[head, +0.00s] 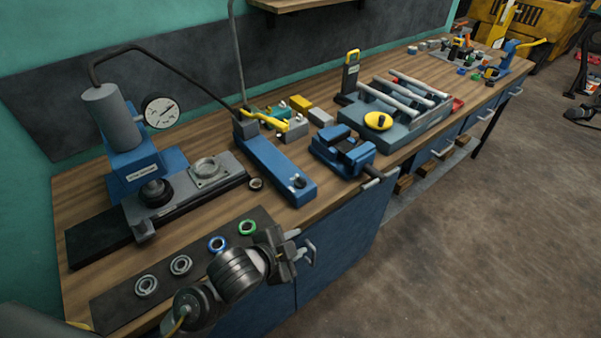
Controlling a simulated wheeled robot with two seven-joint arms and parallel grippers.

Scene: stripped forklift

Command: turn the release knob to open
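The release knob (299,183) looks like the small black knob on the near end of a long blue hand pump (270,165) on the workbench. A yellow lever (265,119) is at the pump's far end. My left gripper (303,244) reaches in from the lower left and hangs near the bench's front edge, below the knob in the picture and apart from it. Its fingers look spread, with nothing seen between them. My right gripper is out of view.
A blue press with a gauge (160,111) stands left, joined to the pump by a black hose (190,76). A dark mat (115,299) with several rings lies in front. A blue vise (343,152) sits right of the pump. The floor (480,230) at right is clear.

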